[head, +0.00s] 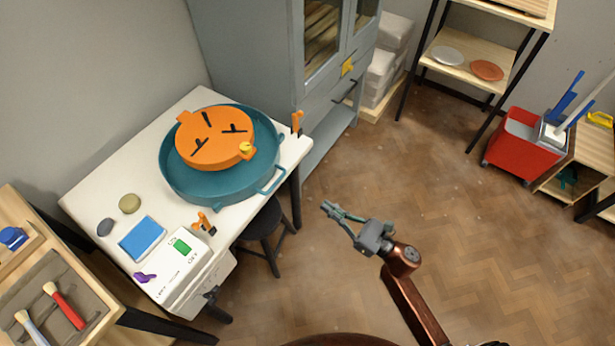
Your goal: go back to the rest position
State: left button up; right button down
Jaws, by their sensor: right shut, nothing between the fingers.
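My right gripper (333,211) is in the middle of the head view, on the end of my copper-brown arm that comes in from the lower right. Its fingers are shut with nothing between them. It hangs over open floor, to the right of the white table (100,183) and apart from everything. My left gripper is not in view.
On the white table stand a teal basin (177,188) with an orange disc (212,150), a blue sponge (142,239) and a switch box (180,262). A dark stool (262,225) is beside it. A grey cabinet (250,60) stands behind. The wooden floor (480,240) at right is clear.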

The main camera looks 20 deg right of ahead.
jog(key=shift+f, duration=0.1)
